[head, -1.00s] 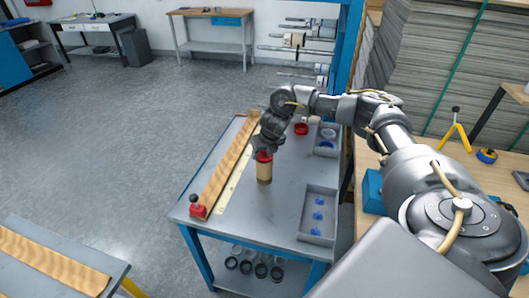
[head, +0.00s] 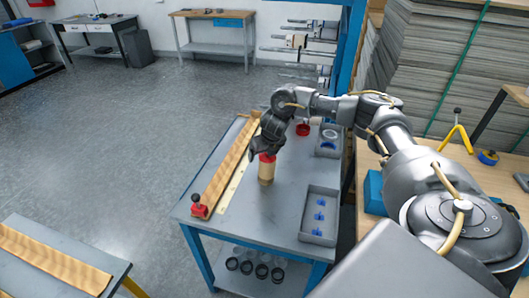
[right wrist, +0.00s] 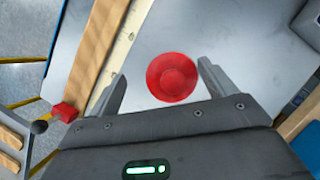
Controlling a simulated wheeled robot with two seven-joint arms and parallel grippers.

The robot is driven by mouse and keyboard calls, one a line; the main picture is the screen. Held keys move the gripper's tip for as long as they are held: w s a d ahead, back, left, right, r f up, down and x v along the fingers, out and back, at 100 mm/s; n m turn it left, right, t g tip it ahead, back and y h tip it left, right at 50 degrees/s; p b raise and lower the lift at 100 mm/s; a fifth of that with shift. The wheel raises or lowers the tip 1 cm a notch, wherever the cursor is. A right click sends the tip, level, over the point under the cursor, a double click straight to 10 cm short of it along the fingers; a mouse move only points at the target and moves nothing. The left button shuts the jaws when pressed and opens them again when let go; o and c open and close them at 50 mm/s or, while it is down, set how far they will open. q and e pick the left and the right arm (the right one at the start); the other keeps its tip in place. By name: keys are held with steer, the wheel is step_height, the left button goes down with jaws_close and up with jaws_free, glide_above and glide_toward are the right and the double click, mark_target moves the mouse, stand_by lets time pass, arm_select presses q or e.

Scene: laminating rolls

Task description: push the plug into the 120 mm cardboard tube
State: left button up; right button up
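The tan cardboard tube (head: 266,173) stands upright on the grey workbench (head: 238,212). A red plug (head: 267,157) sits at its top end; how deep it is in cannot be seen. In the right wrist view the plug (right wrist: 172,77) is a round red disc that hides the tube below. My right gripper (head: 262,150) is just above the plug. In the right wrist view its two fingers (right wrist: 163,84) are spread on either side of the plug, with gaps. My left gripper is not in view.
A long wooden strip (head: 229,163) lies along the bench's left side, with a red-based clamp (head: 199,207) at its near end. A grey tray (head: 319,216) with blue parts is at the right. Another red piece (head: 303,129) lies behind. The bench between is clear.

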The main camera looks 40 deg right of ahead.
steer(key=shift+s+d+f, duration=0.1)
steer(key=shift+s+f, duration=0.35)
steer(key=shift+f, duration=0.15)
steer(key=shift+s+r, duration=0.1)
steer(key=shift+r, duration=0.15)
steer(key=w+v, duration=0.1)
steer(key=v, duration=1)
steer(key=shift+r+p, duration=0.2)
steer(key=shift+p, duration=0.25)
